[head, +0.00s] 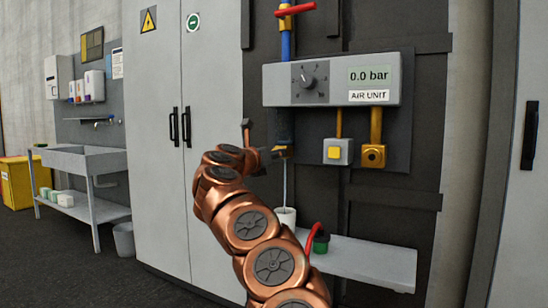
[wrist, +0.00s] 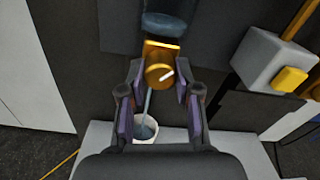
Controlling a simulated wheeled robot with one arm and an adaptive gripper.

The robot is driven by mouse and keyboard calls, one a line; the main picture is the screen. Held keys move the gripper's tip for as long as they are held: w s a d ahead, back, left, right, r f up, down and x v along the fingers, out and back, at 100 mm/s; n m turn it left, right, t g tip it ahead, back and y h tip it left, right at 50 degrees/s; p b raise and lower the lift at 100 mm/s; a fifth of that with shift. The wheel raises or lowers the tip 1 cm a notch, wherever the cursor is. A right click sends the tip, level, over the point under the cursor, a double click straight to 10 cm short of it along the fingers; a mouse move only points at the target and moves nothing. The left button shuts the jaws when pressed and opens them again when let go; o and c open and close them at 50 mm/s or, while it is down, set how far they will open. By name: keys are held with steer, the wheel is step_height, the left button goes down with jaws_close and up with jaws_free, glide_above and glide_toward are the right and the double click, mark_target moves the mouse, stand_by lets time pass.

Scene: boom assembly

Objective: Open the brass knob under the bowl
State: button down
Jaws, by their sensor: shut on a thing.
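The brass knob (wrist: 158,74) sits on a brass block directly under the dark bluish bowl (wrist: 163,26). A white mark on its face slants right and slightly upward. My gripper (wrist: 160,82) has one finger on each side of the knob and is shut on it. In the head view my gripper (head: 270,156) reaches the brass part below the bowl (head: 285,131) and partly hides it. A thin tube runs down from the knob into a white cup (wrist: 146,130). The air unit (head: 330,82) above reads 0.0 bar.
Right of the bowl are a grey box with a yellow button (head: 338,152) and a brass fitting (head: 374,155). A grey cabinet (head: 160,180) stands left.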

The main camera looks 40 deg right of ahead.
steer(key=shift+d, duration=0.1)
steer(key=c, duration=0.8)
jaws_free()
steer(key=v, duration=1.2)
